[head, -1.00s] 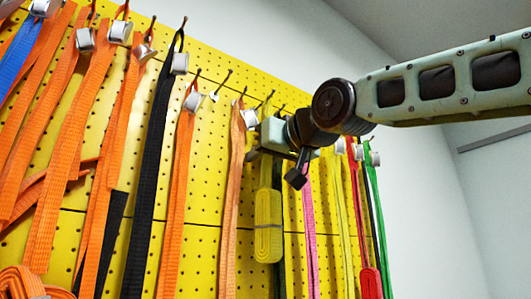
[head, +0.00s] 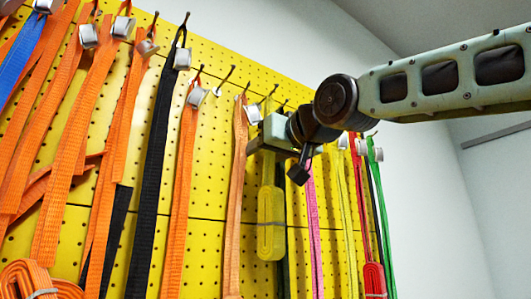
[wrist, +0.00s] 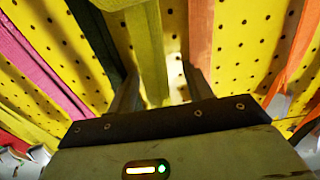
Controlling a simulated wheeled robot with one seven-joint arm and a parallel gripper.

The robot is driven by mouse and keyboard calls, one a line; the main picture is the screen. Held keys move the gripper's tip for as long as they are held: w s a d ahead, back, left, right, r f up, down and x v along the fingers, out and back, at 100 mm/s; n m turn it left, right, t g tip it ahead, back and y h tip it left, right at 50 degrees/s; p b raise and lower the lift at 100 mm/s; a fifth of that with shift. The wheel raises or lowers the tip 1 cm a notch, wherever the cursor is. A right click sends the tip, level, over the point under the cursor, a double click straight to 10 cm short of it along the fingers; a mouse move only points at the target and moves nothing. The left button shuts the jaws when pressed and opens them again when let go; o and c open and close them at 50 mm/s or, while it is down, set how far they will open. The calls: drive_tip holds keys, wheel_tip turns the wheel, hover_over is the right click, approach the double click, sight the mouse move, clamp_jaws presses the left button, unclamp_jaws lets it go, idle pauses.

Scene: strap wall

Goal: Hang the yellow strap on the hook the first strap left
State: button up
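The yellow strap (head: 271,222) hangs in a folded bundle against the yellow pegboard, below my gripper (head: 268,146). In the wrist view the yellow strap (wrist: 150,45) runs down between the two dark fingers of my gripper (wrist: 160,92), closer to the left finger. The fingers stand apart, with pegboard visible between the strap and the right finger. The strap's top end is partly hidden by my gripper in the head view. A bare hook (head: 226,78) stands left of the gripper, between two orange straps.
An orange strap (head: 235,200) hangs just left of the yellow strap, and another orange strap (head: 182,190) beyond the bare hook. A black strap (head: 155,170) hangs farther left. Pink (head: 313,225), red (head: 361,200) and green (head: 381,215) straps hang to the right.

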drive_tip(key=shift+s+d+f+b, duration=0.1)
drive_tip(key=shift+s+d+b, duration=0.15)
drive_tip(key=shift+s+b, duration=0.15)
drive_tip(key=b+v, duration=0.8)
drive_tip(key=v, duration=0.8)
drive_tip(key=w+a+f+g+h+b, duration=0.1)
drive_tip(key=a+f+g, duration=0.1)
drive_tip(key=f, duration=1.1)
drive_tip(key=w+a+f+n+g+h+b, duration=0.1)
drive_tip(key=a+f+g+h, duration=0.15)
drive_tip(key=f, duration=1.05)
drive_tip(key=w+a+f+g+h+b, duration=0.1)
drive_tip(key=a+f+g, duration=0.2)
drive_tip(key=f, duration=0.9)
drive_tip(key=s+d+f+g+h+b, duration=0.1)
drive_tip(key=s+d+f+g, duration=0.1)
drive_tip(key=f, duration=0.7)
drive_tip(key=s+d+f+g+h, duration=0.1)
drive_tip(key=s+f, duration=0.2)
drive_tip(key=f, duration=0.6)
drive_tip(key=s+d+f+g+h+b, duration=0.1)
drive_tip(key=s+d+f, duration=0.3)
drive_tip(key=f, duration=0.4)
drive_tip(key=s+d+f+g+h, duration=0.2)
drive_tip(key=s+d+f+g, duration=0.1)
drive_tip(key=s+d+f, duration=0.2)
wheel_tip(320, 180, down, 3)
drive_tip(key=shift+s+f+b, duration=0.15)
drive_tip(key=shift+s+b, duration=0.2)
drive_tip(key=shift+s, duration=0.8)
